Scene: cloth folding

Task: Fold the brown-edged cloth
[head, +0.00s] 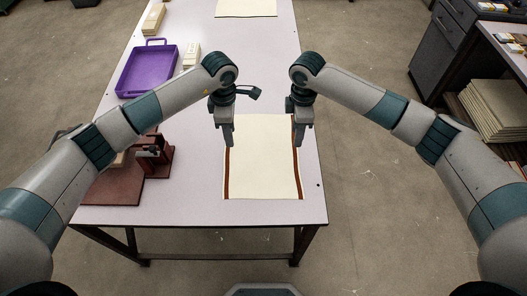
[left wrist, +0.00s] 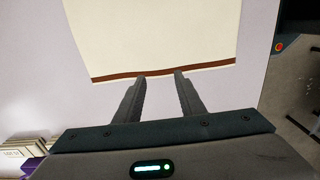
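The cream cloth (head: 263,160) with brown edges lies flat on the table, its brown stripes along its left and right sides in the head view. In the left wrist view the cloth (left wrist: 150,35) shows one brown edge just beyond my fingertips. My left gripper (head: 228,143) is over the cloth's left brown edge; in the left wrist view its two fingers (left wrist: 158,76) are apart with nothing between them. My right gripper (head: 298,144) is at the right brown edge, hiding part of it; its finger gap does not show clearly.
The pale table (head: 190,205) has bare room in front of and left of the cloth. A purple tray (head: 147,70), pale boxes (head: 191,55) and a dark red stand (head: 158,160) are on the left side. Another cream sheet (head: 246,7) lies at the far end.

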